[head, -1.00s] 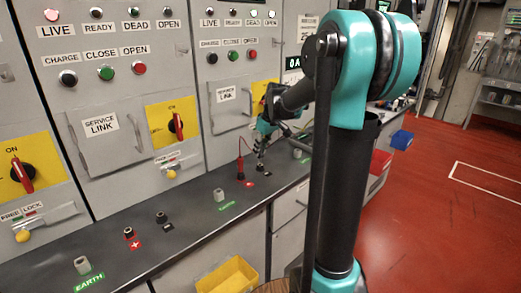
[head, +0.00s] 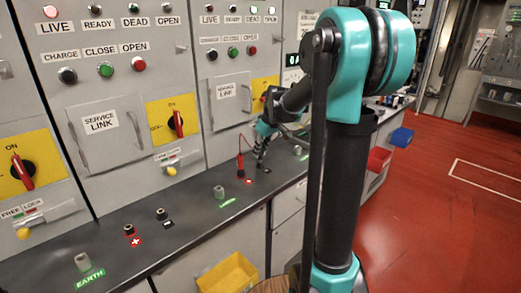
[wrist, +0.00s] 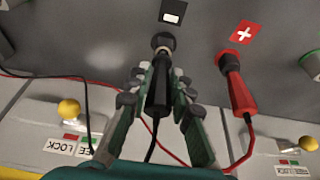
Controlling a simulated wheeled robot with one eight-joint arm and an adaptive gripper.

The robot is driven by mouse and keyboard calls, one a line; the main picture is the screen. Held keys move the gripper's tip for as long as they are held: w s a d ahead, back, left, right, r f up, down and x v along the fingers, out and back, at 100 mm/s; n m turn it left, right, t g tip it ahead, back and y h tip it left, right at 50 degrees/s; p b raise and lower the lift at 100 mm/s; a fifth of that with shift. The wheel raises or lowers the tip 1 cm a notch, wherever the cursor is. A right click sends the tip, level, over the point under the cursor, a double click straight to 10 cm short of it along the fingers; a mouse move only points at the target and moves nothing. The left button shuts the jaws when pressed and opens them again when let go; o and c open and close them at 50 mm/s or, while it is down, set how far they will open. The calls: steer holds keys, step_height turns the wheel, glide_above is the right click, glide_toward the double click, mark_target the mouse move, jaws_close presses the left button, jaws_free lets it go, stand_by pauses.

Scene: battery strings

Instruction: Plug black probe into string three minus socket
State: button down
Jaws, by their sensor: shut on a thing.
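My gripper (wrist: 160,95) is shut on the black probe (wrist: 157,92), with one finger on each side of it. The probe's front end meets the dark round minus socket (wrist: 162,41), beside the black minus label (wrist: 173,12). How far the tip sits in the socket is hidden. The red probe (wrist: 238,92) stands in the plus socket to the right, by the red plus label (wrist: 245,33). In the head view my gripper (head: 260,158) is down at the bench, just right of the red probe (head: 240,166); the black probe is hard to make out there.
A red lead and a black lead trail near the fingers. Yellow knobs (wrist: 68,109) (wrist: 309,143) stick out from the cabinet front on both sides. Grey earth posts (head: 219,191) (head: 82,262) and another socket pair (head: 161,214) stand along the bench (head: 185,235).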

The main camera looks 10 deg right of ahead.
steer(key=shift+f, duration=0.75)
steer(key=c, duration=1.3)
jaws_free()
steer(key=shift+o, duration=0.2)
steer(key=v, duration=1.2)
